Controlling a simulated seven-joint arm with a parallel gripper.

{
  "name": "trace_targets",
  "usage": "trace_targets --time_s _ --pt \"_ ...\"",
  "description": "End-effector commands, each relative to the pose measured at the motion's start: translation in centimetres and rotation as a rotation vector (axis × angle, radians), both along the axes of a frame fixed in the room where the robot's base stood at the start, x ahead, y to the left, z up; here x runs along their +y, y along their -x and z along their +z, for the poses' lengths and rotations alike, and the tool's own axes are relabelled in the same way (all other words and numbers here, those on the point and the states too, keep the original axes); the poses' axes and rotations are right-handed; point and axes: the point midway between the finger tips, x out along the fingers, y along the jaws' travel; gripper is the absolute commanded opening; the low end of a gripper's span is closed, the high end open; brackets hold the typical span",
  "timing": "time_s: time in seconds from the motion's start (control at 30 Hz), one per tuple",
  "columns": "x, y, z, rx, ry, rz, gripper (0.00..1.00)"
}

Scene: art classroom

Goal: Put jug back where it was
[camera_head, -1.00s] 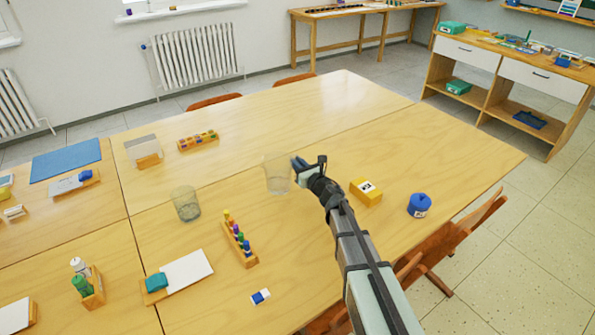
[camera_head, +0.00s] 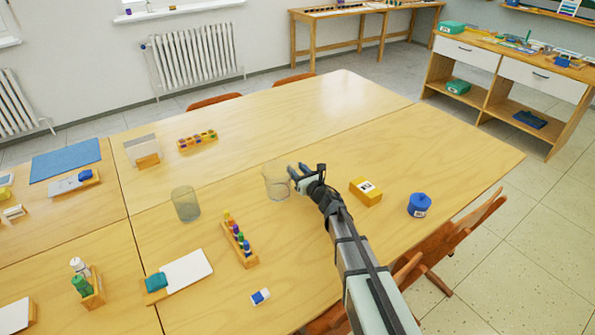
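A clear glass vessel (camera_head: 276,182), which seems to be the jug, stands upright on the wooden table (camera_head: 340,130) near its middle. My gripper (camera_head: 297,170) is just to the right of it, with the fingers spread apart and pointing at its side. I cannot tell whether a fingertip still touches the glass. A second, greyish-green clear glass vessel (camera_head: 186,205) stands upright farther left on the table. No handle or spout can be made out on either vessel.
A yellow box (camera_head: 366,191) and a blue pot (camera_head: 419,205) stand right of my arm.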

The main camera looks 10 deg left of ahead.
Motion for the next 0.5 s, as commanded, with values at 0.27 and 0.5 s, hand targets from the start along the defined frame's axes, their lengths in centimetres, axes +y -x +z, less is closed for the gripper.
trace_targets --time_s 0.27,0.5 --pt "0.0 0.0 0.1 0.0 0.0 0.0 0.4" --pt "-1.0 1.2 0.3 0.0 0.0 0.0 0.4"
